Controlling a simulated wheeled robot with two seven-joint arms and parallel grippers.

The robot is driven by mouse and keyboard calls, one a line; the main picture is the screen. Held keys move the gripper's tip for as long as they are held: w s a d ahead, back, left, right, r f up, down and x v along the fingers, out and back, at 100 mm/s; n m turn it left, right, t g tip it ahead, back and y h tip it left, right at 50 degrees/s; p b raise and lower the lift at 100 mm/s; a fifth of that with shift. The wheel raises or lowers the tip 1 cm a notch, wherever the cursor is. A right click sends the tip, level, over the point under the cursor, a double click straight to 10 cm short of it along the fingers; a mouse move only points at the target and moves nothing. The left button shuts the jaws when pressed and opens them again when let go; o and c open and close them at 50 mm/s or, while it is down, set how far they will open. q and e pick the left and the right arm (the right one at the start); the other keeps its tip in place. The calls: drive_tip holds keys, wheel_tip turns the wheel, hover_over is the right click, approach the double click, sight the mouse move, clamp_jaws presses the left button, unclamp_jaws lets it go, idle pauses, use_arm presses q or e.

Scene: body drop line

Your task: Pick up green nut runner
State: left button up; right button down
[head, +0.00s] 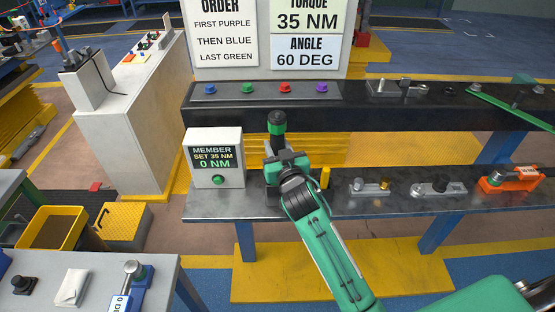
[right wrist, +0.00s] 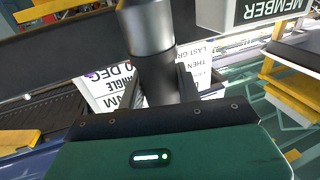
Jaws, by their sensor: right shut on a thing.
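The green nut runner (head: 277,128) stands upright, with a dark top, a green band and a grey body below. It is just right of the MEMBER display box in the head view. My right gripper (head: 284,164) is shut on it, and the fingers and arm hide its lower part. In the right wrist view the nut runner (right wrist: 148,35) shows as a grey and black cylinder between the two dark fingers (right wrist: 163,90). I cannot tell whether its lower end touches the bench. My left gripper is not in view.
The MEMBER box (head: 215,160) reads 0 NM. Blue, green, red and purple buttons line the upper beam (head: 400,108). A yellow post (head: 325,178), several fixtures and an orange tool (head: 510,180) stand to the right on the lower shelf (head: 395,208). A grey table is at lower left.

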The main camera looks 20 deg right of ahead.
sight(278, 114)
wheel_tip(278, 114, up, 14)
drive_tip(key=b, duration=0.2)
drive_tip(key=shift+b, duration=0.3)
